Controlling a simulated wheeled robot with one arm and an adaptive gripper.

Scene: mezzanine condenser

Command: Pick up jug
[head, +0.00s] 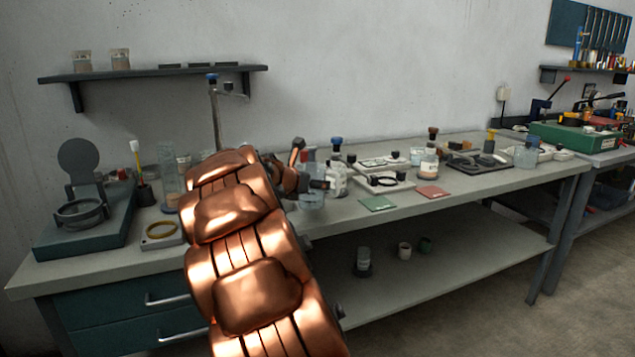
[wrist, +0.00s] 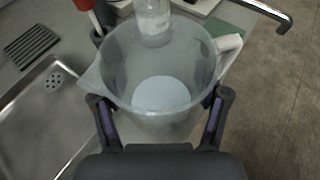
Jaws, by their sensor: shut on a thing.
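The jug (wrist: 160,75) is a clear, wide-mouthed vessel in the wrist view, with its spout at the left and a pale handle at the right. My gripper (wrist: 161,103) has one dark finger on each side of the jug and is shut on its near part. In the head view the jug (head: 312,199) is a small translucent shape just past my copper arm, by the bench's front edge. My arm hides much around it. I cannot tell whether its base touches the bench.
A metal sink (wrist: 38,112) lies left of the jug. A clear bottle (wrist: 153,18) stands just beyond it. Green (head: 378,203) and red (head: 433,191) mats lie on the bench to the right, with bottles and trays behind. Floor is open at the right.

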